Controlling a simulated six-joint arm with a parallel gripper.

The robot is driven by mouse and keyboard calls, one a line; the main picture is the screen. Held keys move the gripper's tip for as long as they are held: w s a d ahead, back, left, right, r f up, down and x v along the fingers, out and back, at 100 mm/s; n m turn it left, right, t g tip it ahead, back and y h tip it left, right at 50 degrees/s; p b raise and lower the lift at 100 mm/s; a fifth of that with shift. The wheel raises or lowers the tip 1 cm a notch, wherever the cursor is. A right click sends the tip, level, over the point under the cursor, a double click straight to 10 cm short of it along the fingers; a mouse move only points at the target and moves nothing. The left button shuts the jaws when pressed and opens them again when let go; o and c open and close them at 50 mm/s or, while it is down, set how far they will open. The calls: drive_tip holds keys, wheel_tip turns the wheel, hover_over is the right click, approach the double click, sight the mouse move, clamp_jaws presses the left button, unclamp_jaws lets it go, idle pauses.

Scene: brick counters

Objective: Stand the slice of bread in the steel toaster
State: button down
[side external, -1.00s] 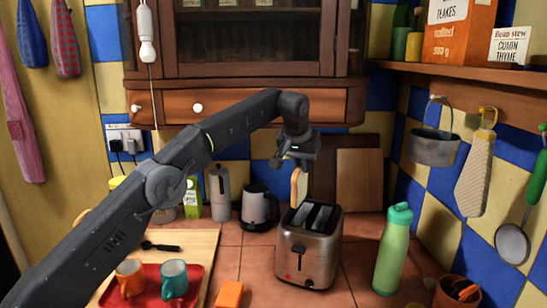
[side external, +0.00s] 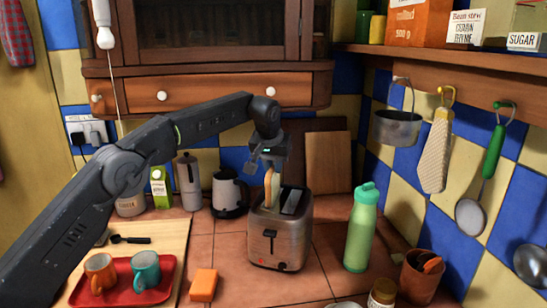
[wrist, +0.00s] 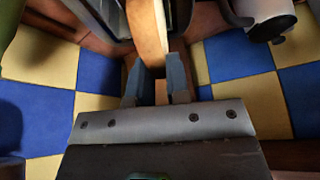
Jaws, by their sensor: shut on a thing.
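The steel toaster (side external: 278,240) stands upright on the tiled counter, with its slots facing up. The slice of bread (side external: 271,188) is upright above the toaster's left slot. Its lower end overlaps that slot in the side view; I cannot tell how deep it sits. My gripper (side external: 267,167) is above the toaster, shut on the bread's upper part. In the wrist view, the bread (wrist: 147,32) runs edge-on between the two fingers of my gripper (wrist: 155,78), with part of the toaster (wrist: 110,18) beside it.
A green bottle (side external: 361,230) is right of the toaster. An orange block (side external: 203,285) lies in front left. A red tray (side external: 125,280) holds two mugs. Boards (side external: 328,162) lean behind.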

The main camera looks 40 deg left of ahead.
drive_tip(key=shift+f, duration=1.55)
drive_tip(key=c, duration=1)
unclamp_jaws()
drive_tip(key=v, duration=1.3)
drive_tip(key=shift+s+r, duration=0.15)
drive_tip(key=shift+r, duration=0.25)
